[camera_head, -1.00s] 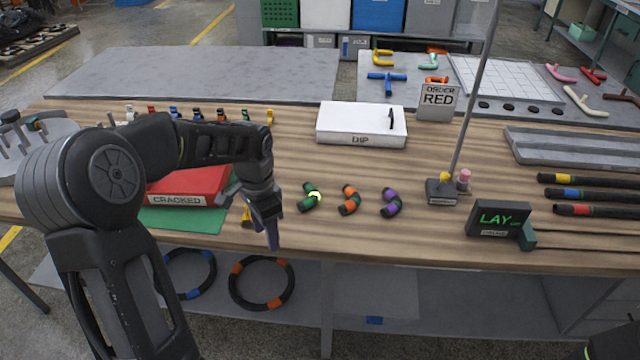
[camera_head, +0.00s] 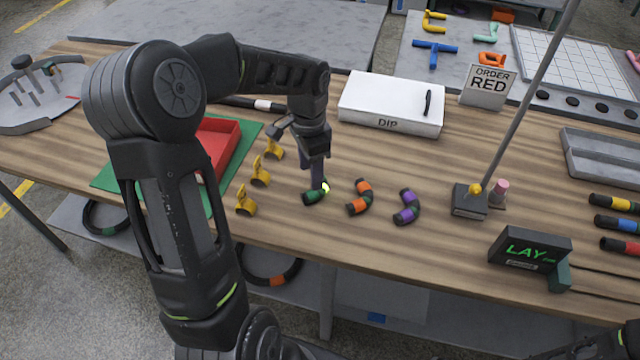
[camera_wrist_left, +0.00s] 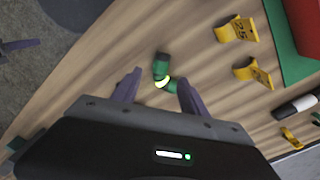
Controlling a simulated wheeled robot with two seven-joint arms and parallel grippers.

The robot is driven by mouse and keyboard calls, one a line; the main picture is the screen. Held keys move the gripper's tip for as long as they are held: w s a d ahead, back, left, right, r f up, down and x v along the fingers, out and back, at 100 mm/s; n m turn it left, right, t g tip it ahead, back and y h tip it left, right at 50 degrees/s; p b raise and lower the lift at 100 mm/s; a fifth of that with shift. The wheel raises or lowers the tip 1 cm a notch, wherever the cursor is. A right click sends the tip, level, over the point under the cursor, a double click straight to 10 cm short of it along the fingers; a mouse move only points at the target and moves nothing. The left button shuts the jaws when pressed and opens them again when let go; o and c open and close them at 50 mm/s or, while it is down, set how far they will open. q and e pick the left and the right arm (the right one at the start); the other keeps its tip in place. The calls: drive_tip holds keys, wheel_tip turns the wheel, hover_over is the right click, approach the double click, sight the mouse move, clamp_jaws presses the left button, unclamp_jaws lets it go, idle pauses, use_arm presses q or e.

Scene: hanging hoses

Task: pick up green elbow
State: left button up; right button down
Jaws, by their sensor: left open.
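The green elbow (camera_head: 313,198) lies on the wooden bench, a short curved piece with dark ends and a glowing yellow-white band. My left gripper (camera_head: 318,184) points down right at it and hides part of it in the head view. In the left wrist view the elbow (camera_wrist_left: 161,67) shows between and just beyond the two open fingers (camera_wrist_left: 157,85). A gap shows on its left side; its lower right end is close to the right finger, and I cannot tell if they touch. My right gripper is not in view.
An orange elbow (camera_head: 359,197) and a purple elbow (camera_head: 407,207) lie to the right. Several yellow clips (camera_head: 260,172) stand to the left, beside a red tray (camera_head: 219,143) on a green mat. A white DIP box (camera_head: 390,103) is behind. A thin pole stands on a base (camera_head: 469,200).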

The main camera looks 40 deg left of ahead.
sight(311, 192)
use_arm(q)
drive_tip(key=shift+f, duration=1.3)
drive_tip(key=shift+f+p, duration=0.8)
drive_tip(key=shift+f, duration=1.85)
clamp_jaws()
